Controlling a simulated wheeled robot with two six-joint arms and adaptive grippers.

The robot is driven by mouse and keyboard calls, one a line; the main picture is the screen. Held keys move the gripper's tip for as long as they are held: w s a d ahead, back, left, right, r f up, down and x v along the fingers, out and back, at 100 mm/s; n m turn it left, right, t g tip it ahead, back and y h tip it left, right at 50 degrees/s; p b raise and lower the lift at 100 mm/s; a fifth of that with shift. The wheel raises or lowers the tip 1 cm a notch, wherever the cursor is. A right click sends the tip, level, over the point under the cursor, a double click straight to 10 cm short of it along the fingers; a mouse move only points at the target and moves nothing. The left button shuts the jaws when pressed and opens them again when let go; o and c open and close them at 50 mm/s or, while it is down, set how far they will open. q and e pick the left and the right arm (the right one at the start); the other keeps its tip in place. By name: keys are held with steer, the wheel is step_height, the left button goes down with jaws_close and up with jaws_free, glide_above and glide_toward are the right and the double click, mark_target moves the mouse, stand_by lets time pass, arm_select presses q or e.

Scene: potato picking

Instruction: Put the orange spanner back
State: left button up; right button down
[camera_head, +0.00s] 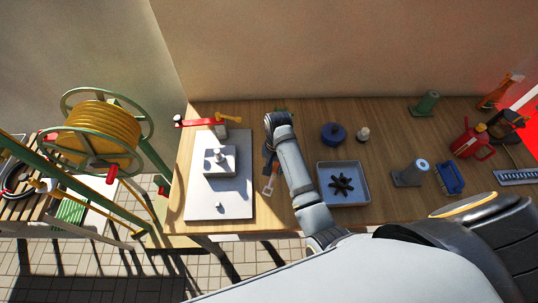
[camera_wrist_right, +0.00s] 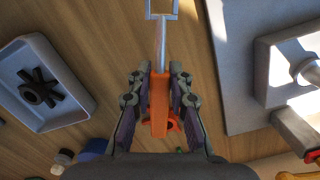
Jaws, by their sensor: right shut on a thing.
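The orange spanner (camera_wrist_right: 159,98) is between the fingers of my right gripper (camera_wrist_right: 158,90) in the wrist view, with a hooked end toward the bottom of the picture. A pale metal shaft with a squared frame (camera_wrist_right: 162,12) runs up from it in line; I cannot tell whether it is one piece with it. In the head view my right gripper (camera_head: 269,158) is over the bench, between the white plate and the grey tray, largely hidden by its own arm. My left gripper is not in view.
The wooden bench (camera_head: 300,112) carries a white plate (camera_head: 235,205) with a block (camera_head: 220,165), red and yellow parts (camera_head: 200,122), a grey tray (camera_head: 345,168) holding a dark star-shaped part (camera_head: 342,186), and a blue round object (camera_head: 332,133). A hose reel (camera_head: 100,130) stands left.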

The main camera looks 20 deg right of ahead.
mark_target(275, 187)
steer(key=shift+s, duration=0.1)
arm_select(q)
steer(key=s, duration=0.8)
arm_select(e)
steer(key=shift+s+a+f, duration=0.1)
steer(key=shift+s+f, duration=0.3)
steer(key=shift+s, duration=0.2)
steer(key=shift+s+a+f, duration=0.1)
steer(key=shift+s+f, duration=0.3)
steer(key=shift+s, duration=0.15)
steer(key=f, duration=0.2)
steer(key=w+f, duration=0.1)
steer(key=f, duration=0.1)
steer(key=shift+d, duration=0.15)
steer(key=shift+f, duration=0.1)
steer(key=shift+s+f, duration=0.1)
steer(key=shift+f, duration=0.2)
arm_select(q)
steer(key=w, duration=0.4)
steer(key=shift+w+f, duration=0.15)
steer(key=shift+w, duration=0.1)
arm_select(e)
steer(key=shift+f, duration=0.15)
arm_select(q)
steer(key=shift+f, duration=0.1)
arm_select(e)
steer(key=shift+f, duration=0.2)
